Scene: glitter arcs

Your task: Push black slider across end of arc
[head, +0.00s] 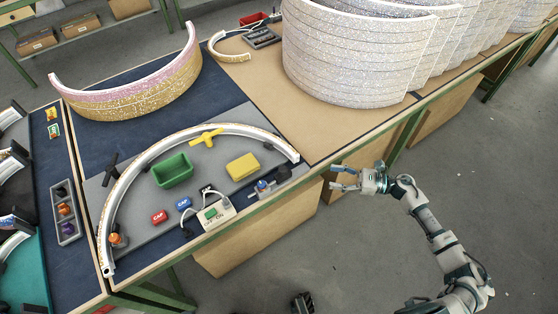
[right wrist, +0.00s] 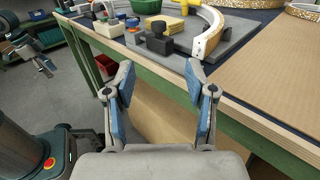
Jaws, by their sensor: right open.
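A white arc (head: 150,146) with a speckled edge lies on a grey board (head: 135,225); its right end also shows in the right wrist view (right wrist: 208,36). A black slider block with a knob (right wrist: 158,42) sits by that end, near the board's front edge; in the head view it is small (head: 284,173). My right gripper (head: 338,178) is open and empty, out past the table's front edge, to the right of the arc end. In the right wrist view its fingers (right wrist: 159,80) are spread below and in front of the black block, apart from it.
Tall stacked glitter arcs (head: 340,60) stand behind. Bare brown tabletop (right wrist: 275,75) lies right of the board.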

